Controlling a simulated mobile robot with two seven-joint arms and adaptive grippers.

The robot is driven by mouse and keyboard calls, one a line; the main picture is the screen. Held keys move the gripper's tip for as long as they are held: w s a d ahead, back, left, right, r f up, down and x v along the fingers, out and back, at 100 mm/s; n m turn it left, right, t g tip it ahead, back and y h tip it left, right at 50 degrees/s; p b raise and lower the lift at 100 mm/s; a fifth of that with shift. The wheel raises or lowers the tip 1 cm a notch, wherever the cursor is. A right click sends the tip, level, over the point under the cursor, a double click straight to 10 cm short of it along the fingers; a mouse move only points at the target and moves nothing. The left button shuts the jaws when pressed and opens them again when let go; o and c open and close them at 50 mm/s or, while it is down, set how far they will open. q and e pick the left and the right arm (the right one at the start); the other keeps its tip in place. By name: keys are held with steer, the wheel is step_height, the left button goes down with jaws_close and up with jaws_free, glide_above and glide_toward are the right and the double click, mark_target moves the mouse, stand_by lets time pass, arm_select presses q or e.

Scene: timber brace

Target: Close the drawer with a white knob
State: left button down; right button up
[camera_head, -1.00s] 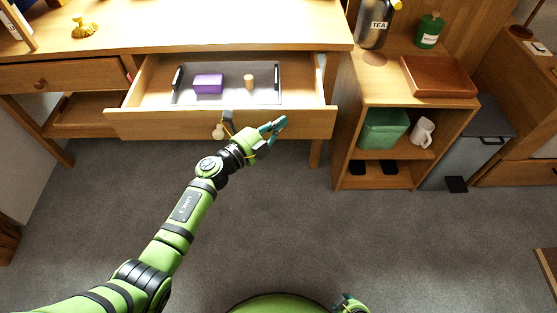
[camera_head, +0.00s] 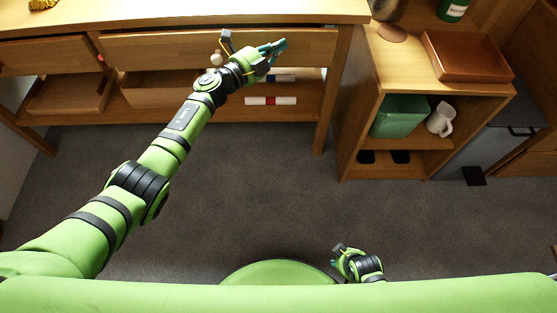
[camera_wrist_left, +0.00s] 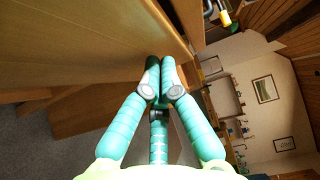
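The drawer (camera_head: 150,48) with the white knob (camera_head: 216,60) is in the desk at the top of the head view. Its front lies under the desktop edge, about in line with the desk's frame, and its inside does not show; I cannot tell whether a small gap is left. My left gripper (camera_head: 277,47) is in front of the drawer's right half, to the right of the knob, close to or touching the front. In the left wrist view its teal fingertips (camera_wrist_left: 160,65) are together, with nothing seen between them. My right gripper (camera_head: 343,258) is low in the head view, away from the desk.
Another drawer (camera_head: 45,57) is at the left. Below are a wooden tray (camera_head: 70,95) and a shelf with a red-banded marker (camera_head: 270,101). At the right stands a cabinet (camera_head: 350,120) with a green bin (camera_head: 398,116) and a white mug (camera_head: 440,118). The floor in front is clear.

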arm_select(q)
steer(key=shift+w+r, duration=0.1)
steer(key=shift+w, duration=0.35)
arm_select(e)
steer(key=shift+w+r, duration=0.15)
steer(key=shift+w, duration=0.2)
arm_select(q)
steer(key=shift+r, duration=0.15)
steer(key=shift+a, duration=0.1)
